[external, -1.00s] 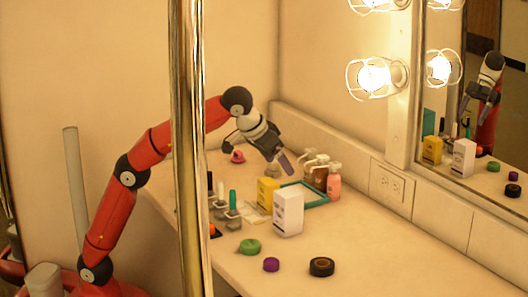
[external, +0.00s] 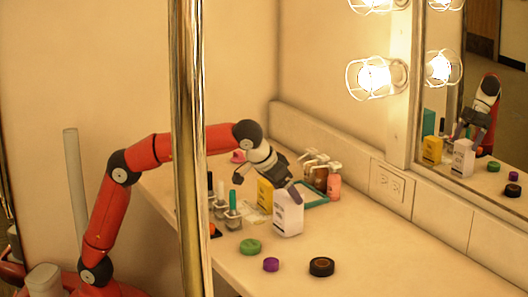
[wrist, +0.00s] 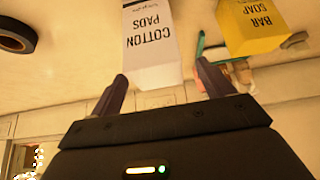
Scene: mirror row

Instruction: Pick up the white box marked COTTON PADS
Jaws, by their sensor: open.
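The white box marked COTTON PADS (external: 288,216) stands upright on the counter in the external view. In the wrist view the white box (wrist: 152,45) shows with its lettering upside down, just ahead of the gap between my fingers. My gripper (external: 270,190) is at the top of the box in the external view, one finger overlapping its upper part. In the wrist view my gripper (wrist: 165,92) is open, one finger on each side of the box's near end. I cannot tell whether a finger touches it.
A yellow BAR SOAP box (wrist: 250,25) stands close beside the white box. A mirror (external: 490,130) stands at right.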

